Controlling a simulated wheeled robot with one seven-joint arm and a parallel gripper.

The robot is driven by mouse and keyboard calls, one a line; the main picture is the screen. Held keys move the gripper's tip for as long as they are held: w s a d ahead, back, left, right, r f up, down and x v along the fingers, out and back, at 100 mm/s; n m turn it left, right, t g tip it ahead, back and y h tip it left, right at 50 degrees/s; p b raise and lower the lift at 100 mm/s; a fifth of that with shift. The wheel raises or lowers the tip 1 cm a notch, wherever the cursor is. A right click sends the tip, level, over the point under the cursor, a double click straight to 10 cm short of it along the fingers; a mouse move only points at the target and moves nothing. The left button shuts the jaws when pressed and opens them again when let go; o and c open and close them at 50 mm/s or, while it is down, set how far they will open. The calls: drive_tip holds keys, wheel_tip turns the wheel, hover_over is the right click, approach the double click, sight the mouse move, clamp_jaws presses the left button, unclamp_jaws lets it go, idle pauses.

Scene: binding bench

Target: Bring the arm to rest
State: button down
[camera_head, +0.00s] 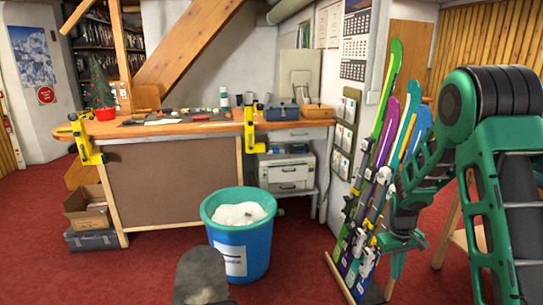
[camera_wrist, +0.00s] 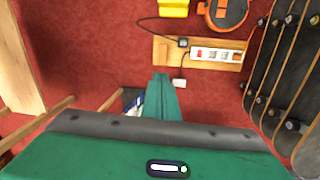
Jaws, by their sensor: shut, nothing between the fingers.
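My arm is green and black and stands at the right of the head view, folded down in front of the ski rack. My gripper (camera_head: 394,270) hangs low there, in front of the skis. In the wrist view my gripper (camera_wrist: 162,82) shows as two green fingers pressed together, with nothing between them. It points at the red carpet, and the fingers are clear of the objects around them.
Skis (camera_head: 382,150) lean on the wall beside my arm. A blue bin (camera_head: 243,255) stands before the workbench (camera_head: 180,130). A power strip (camera_wrist: 212,54) and boards (camera_wrist: 290,75) show in the wrist view. Red carpet (camera_head: 140,275) is open at left.

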drive_tip(key=s+d+r+m, duration=0.2)
drive_tip(key=s+r, duration=0.6)
drive_tip(key=s+d+r+m, duration=0.2)
drive_tip(key=s+r, duration=0.6)
drive_tip(key=s+a+r+m, duration=0.1)
drive_tip(key=s+r, duration=0.1)
drive_tip(key=s, duration=0.7)
drive_tip(key=s+a+r+m+y, duration=0.1)
drive_tip(key=s+a+r+m, duration=0.1)
drive_tip(key=s, duration=0.8)
drive_tip(key=shift+r+y, duration=0.3)
drive_tip(key=shift+r, duration=0.25)
drive_tip(key=shift+w+f, duration=0.25)
drive_tip(key=shift+w, duration=0.3)
